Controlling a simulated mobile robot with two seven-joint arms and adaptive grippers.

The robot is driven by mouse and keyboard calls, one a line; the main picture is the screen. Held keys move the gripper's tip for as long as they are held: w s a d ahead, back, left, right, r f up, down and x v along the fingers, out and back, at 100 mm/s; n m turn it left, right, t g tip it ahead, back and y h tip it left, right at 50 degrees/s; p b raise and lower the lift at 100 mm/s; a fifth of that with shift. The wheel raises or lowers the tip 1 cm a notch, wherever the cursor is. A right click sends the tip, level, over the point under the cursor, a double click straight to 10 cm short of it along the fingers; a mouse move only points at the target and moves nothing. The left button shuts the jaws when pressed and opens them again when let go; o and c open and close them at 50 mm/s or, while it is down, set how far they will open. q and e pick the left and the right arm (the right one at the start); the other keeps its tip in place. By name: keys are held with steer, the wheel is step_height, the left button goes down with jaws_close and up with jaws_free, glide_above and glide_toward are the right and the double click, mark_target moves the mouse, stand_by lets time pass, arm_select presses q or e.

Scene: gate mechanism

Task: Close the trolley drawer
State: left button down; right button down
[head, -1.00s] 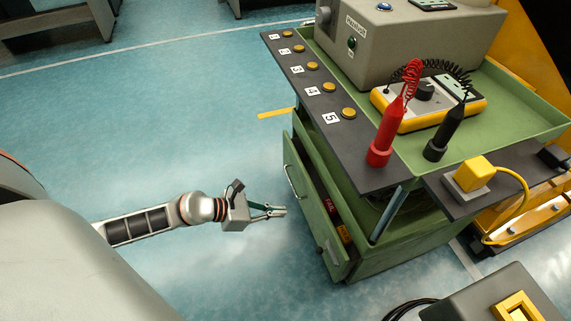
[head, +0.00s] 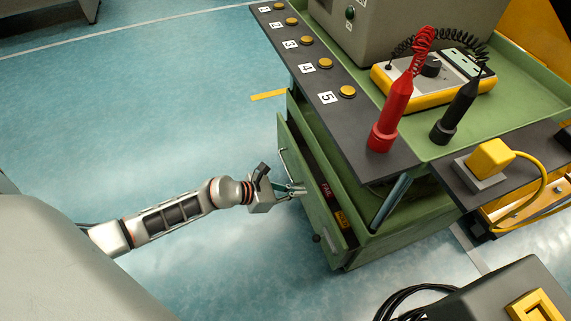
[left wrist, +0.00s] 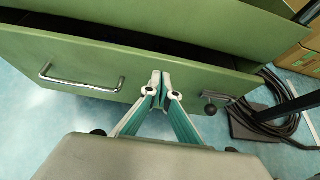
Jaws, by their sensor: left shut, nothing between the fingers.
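The green trolley (head: 395,241) stands right of centre in the head view. Its drawer (head: 318,217) is partly open, with a dark gap behind the front panel. In the left wrist view the drawer front (left wrist: 105,72) spans the picture, with a metal bar handle (left wrist: 80,80) at left and a dark round knob (left wrist: 211,109) at right. My left gripper (head: 300,190) is shut and empty. Its fingertips (left wrist: 160,82) are at the drawer front, between handle and knob; whether they touch it I cannot tell. My right gripper is not in view.
A dark panel with numbered yellow buttons (head: 325,63) overhangs the drawer. Red (head: 395,110) and black probes and a yellow meter (head: 430,75) are on top. A grey box (head: 490,295) and black cables lie at lower right. The blue floor at left is clear.

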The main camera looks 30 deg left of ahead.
mark_target(315, 187)
arm_select(q)
steer(key=shift+w+d+r, duration=0.2)
steer(key=shift+w+d, duration=0.4)
steer(key=shift+w, duration=0.35)
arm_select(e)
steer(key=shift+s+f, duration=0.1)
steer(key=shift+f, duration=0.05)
arm_select(q)
steer(key=shift+w+d+r, duration=0.25)
steer(key=shift+w+d, duration=0.4)
steer(key=shift+w, duration=0.25)
steer(key=shift+w+d+f, duration=0.1)
steer(key=shift+w+d, duration=0.05)
steer(key=shift+w, duration=0.05)
steer(key=shift+s+f, duration=0.1)
steer(key=shift+f, duration=0.05)
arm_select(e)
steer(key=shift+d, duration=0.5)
